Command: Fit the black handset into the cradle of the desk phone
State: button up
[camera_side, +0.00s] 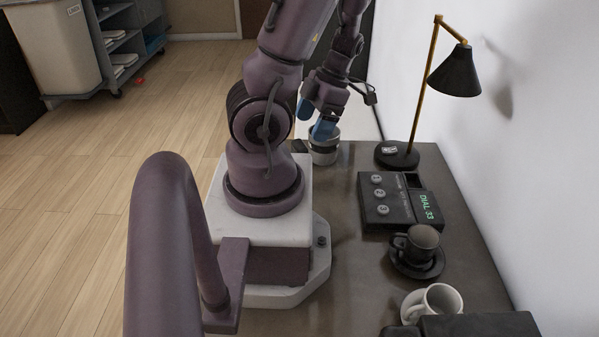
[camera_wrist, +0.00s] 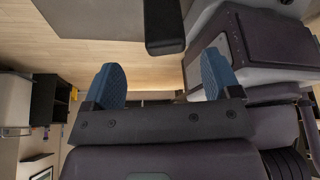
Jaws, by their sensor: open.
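The desk phone (camera_side: 388,207) lies on the dark desktop in the side view, with round numbered buttons and a lit green display. No handset shows on it; a dark recess (camera_side: 412,181) is at its far end. A small dark object (camera_side: 300,146) beside the cup is mostly hidden and unclear.
A black desk lamp (camera_side: 455,72) stands behind the phone near the wall. A black cup (camera_side: 416,242) on a saucer and a white cup (camera_side: 440,300) on a saucer stand in front of it. A black box (camera_side: 480,325) is at the bottom edge. The desktop left of the phone is clear.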

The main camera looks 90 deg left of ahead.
jog(key=x, duration=0.8)
jog(key=shift+d+f, duration=0.25)
jog(key=shift+d, duration=0.1)
jog(key=shift+c, duration=0.2)
jog(key=c, duration=1.2)
jog(key=shift+o, duration=0.2)
jog(key=shift+r, duration=0.2)
notch_tip(320, 180, up, 10)
jog(key=shift+f, duration=0.15)
